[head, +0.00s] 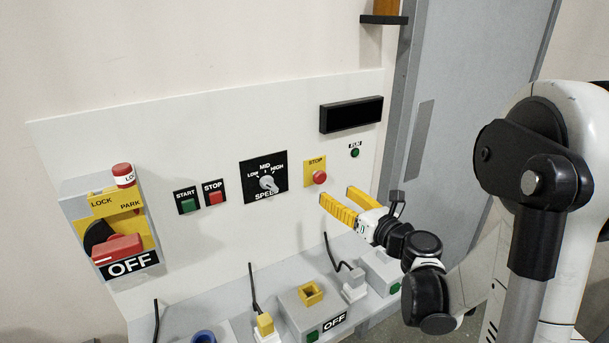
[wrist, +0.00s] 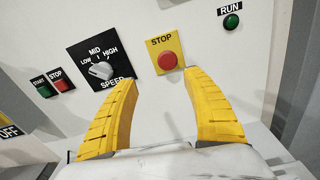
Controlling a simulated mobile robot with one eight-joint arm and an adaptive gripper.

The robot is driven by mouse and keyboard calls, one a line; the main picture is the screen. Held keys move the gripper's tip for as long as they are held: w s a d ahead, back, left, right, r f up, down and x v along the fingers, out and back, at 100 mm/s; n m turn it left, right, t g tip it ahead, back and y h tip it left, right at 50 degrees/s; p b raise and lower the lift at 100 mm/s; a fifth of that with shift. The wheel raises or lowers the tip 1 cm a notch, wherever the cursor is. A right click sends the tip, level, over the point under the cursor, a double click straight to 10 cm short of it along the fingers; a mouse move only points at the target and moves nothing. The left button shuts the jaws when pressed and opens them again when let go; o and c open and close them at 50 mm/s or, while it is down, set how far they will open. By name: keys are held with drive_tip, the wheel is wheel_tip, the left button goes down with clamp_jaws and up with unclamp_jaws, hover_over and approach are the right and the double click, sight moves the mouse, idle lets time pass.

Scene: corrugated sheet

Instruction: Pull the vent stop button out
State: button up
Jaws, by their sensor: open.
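The vent stop button is a round red button (head: 319,177) on a yellow plate marked STOP, set on the white panel. In the wrist view the red button (wrist: 167,62) shows ahead of and between my finger tips, apart from them. My gripper (head: 336,200) has yellow fingers that are spread open and empty. In the head view it is just right of and below the button. In the wrist view my gripper (wrist: 160,80) points toward the panel. Nothing covers the button.
Left of the button are a SPEED dial (head: 268,184), a red STOP push button (head: 214,197) and a green START button (head: 188,205). A green RUN light (head: 355,152) is to the right.

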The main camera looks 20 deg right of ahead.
sight(322, 178)
drive_tip(key=shift+m, duration=0.9)
drive_tip(key=x, duration=0.3)
drive_tip(key=d+b+x, duration=0.1)
drive_tip(key=x, duration=0.3)
drive_tip(key=b+x, duration=0.1)
drive_tip(key=x, duration=0.2)
drive_tip(key=shift+w+d, duration=0.25)
drive_tip(key=shift+w, duration=0.3)
drive_tip(key=shift+c, duration=0.4)
